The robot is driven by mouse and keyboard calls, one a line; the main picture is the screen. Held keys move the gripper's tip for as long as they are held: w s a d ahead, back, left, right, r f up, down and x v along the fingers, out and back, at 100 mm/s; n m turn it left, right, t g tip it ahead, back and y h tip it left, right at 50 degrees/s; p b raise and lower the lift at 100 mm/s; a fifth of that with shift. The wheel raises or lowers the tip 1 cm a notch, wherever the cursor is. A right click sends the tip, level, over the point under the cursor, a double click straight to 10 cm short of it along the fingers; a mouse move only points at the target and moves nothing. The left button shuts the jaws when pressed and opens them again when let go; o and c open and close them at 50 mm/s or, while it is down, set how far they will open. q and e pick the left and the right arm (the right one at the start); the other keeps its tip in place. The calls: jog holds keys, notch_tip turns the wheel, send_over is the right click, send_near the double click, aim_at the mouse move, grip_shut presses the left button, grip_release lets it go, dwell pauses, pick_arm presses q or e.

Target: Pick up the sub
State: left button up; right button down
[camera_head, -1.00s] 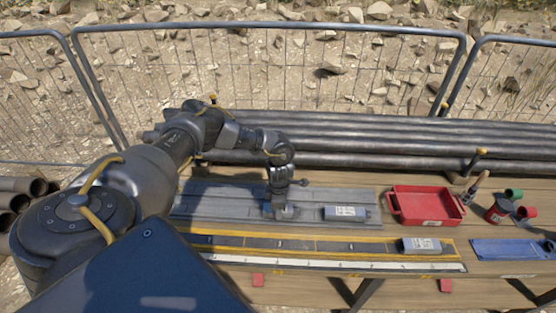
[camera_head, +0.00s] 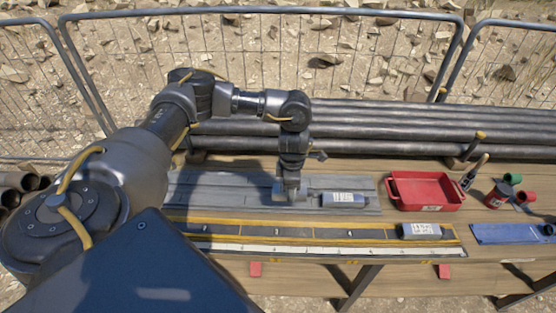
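One grey cylindrical sub with a white printed label (camera_head: 344,199) lies on its side on the grey ribbed mat (camera_head: 225,202). A second, similar grey labelled cylinder (camera_head: 421,231) lies at the right end of the yellow-edged black strip (camera_head: 310,232). I cannot tell which one the task means. My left gripper (camera_head: 289,197) points down low over the mat, just left of the first cylinder and apart from it. Its fingers are too small and dark to show whether they are open. My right gripper is not in view.
A red tray (camera_head: 425,191) stands right of the mat. A brush (camera_head: 473,175), a red can (camera_head: 497,196) and a blue mat (camera_head: 515,234) are farther right. Long dark pipes (camera_head: 400,132) and a wire fence lie behind. A white ruled strip (camera_head: 330,249) runs along the front.

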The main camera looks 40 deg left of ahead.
pick_arm(q)
jog(key=s+d+r+b, duration=0.1)
jog(key=d+r, duration=0.2)
jog(key=d, duration=0.4)
